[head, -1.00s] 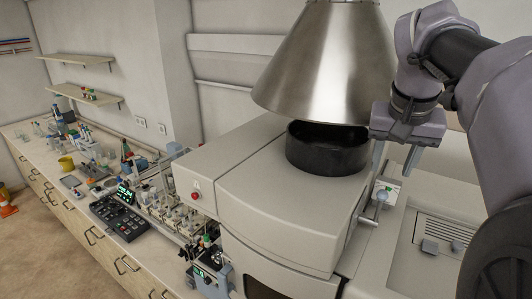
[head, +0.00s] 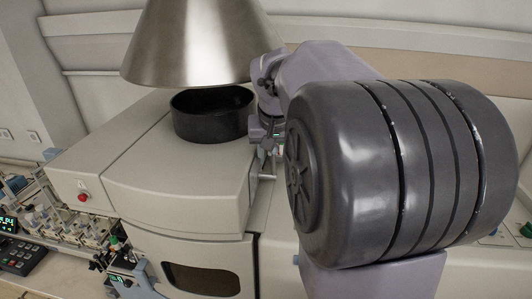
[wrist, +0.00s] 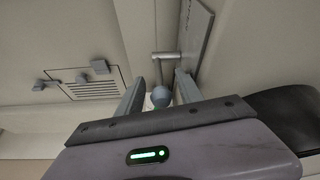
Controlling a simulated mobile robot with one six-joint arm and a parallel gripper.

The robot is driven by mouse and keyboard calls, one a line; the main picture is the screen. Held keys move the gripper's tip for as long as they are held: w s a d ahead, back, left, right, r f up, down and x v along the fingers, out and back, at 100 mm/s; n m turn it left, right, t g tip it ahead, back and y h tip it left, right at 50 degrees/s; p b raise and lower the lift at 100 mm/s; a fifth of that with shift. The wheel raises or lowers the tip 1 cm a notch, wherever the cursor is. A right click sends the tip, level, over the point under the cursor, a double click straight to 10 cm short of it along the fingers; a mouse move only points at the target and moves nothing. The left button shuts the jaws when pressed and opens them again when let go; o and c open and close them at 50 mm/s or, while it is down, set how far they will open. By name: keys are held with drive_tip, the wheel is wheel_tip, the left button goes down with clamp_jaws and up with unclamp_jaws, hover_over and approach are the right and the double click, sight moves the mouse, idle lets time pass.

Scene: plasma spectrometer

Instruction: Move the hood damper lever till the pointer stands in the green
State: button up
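The damper lever shows in the wrist view as a pale bar (wrist: 166,55) with a round grey-blue knob (wrist: 161,97). My gripper (wrist: 160,77) is open, with one finger on each side of the knob and visible gaps between. In the head view my gripper (head: 263,150) is small and partly hidden behind my arm, beside the right side of the instrument. The lever's bar (head: 266,177) shows just below it. The pointer and the green zone cannot be made out; only a sliver of green shows near the gripper.
The steel hood cone (head: 195,45) hangs above a black round collar (head: 212,115) on the instrument (head: 180,180), left of my gripper. A vented panel (wrist: 92,88) with small grey blocks lies left in the wrist view. A bench with small equipment (head: 60,225) stands at left.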

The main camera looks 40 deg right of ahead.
clamp_jaws()
idle(1.3)
